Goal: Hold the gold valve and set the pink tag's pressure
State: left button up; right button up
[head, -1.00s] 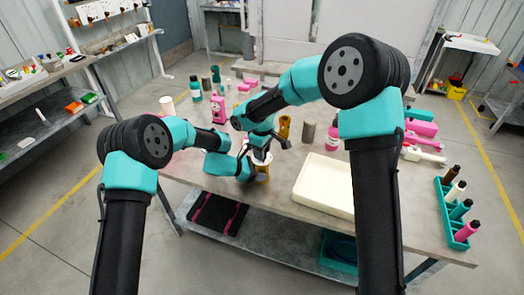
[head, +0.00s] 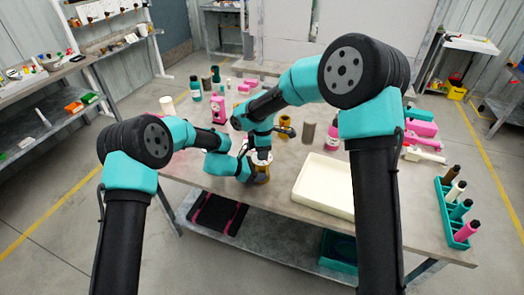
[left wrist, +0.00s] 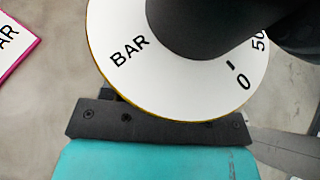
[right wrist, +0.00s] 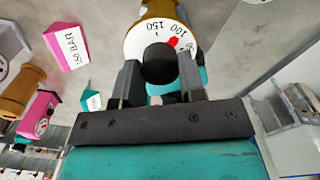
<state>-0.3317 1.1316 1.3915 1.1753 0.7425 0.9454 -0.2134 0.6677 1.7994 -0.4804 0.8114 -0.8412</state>
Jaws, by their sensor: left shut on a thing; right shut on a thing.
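The gold valve (head: 263,175) stands upright near the table's front edge, partly hidden by my arms. My left gripper (head: 250,173) is shut on its body from the left; the dial hides the fingertips in the left wrist view. My right gripper (right wrist: 160,70) is shut on the black knob (right wrist: 159,62) on top. The white dial (right wrist: 136,42) shows 150 and 100 in the right wrist view, with a red mark close to 100. BAR, 0 and part of 50 show on the dial in the left wrist view (left wrist: 110,30). The pink tag (right wrist: 68,46) reads 150 BAR.
A teal tag (right wrist: 91,97) and a pink pump part (right wrist: 40,118) stand near the pink tag. A cream tray (head: 322,185) lies right of the valve. A pink bottle (head: 217,109) and another gold part (head: 285,121) stand behind. A teal rack (head: 455,212) is at the right.

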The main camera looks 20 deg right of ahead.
dwell(0.3)
jog(key=o, duration=0.9)
notch_tip(320, 180, up, 12)
dwell(0.4)
